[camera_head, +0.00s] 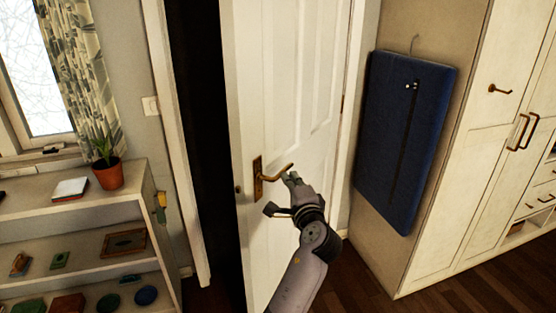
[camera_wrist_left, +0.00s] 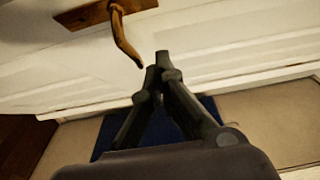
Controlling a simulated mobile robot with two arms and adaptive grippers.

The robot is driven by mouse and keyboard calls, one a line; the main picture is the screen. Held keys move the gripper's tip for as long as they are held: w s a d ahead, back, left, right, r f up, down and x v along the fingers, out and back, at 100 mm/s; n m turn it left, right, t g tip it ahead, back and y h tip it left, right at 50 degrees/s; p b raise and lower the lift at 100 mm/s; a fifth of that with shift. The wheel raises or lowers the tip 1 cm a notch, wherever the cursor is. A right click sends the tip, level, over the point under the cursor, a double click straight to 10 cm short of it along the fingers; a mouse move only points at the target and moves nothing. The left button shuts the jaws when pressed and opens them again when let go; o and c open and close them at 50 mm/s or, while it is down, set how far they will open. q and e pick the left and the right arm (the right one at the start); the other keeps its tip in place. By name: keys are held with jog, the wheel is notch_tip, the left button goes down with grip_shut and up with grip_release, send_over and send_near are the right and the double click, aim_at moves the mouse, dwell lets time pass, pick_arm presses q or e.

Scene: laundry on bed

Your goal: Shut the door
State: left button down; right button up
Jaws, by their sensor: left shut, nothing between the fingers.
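The white panelled door (camera_head: 290,80) stands ajar in the head view, with a dark gap (camera_head: 205,150) between its left edge and the frame. Its brass lever handle (camera_head: 272,177) sits near that edge. The handle also shows in the left wrist view (camera_wrist_left: 122,35), at the upper left. My left gripper (camera_head: 291,178) is in front of the door, just by the free end of the lever. Its fingers are closed together and empty in the left wrist view (camera_wrist_left: 158,65), beside the lever tip with a small gap showing. My right gripper is not in view.
A shelf unit (camera_head: 120,195) with a potted plant (camera_head: 108,172) and small items stands left of the doorway. Dark wooden floor (camera_head: 440,297) is clear at the lower right.

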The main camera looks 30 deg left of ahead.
pick_arm(q)
jog(key=p, duration=0.1)
send_near(268, 153)
jog(key=w+d, duration=0.1)
jog(key=w, duration=0.2)
jog(key=shift+w+a+r+p, duration=0.1)
jog(key=shift+a+p, duration=0.35)
jog(key=shift+a, duration=0.6)
jog(key=shift+w+a+p, duration=0.1)
jog(key=shift+a+p, duration=0.35)
jog(key=shift+a, duration=0.65)
jog(key=shift+s+a, duration=0.1)
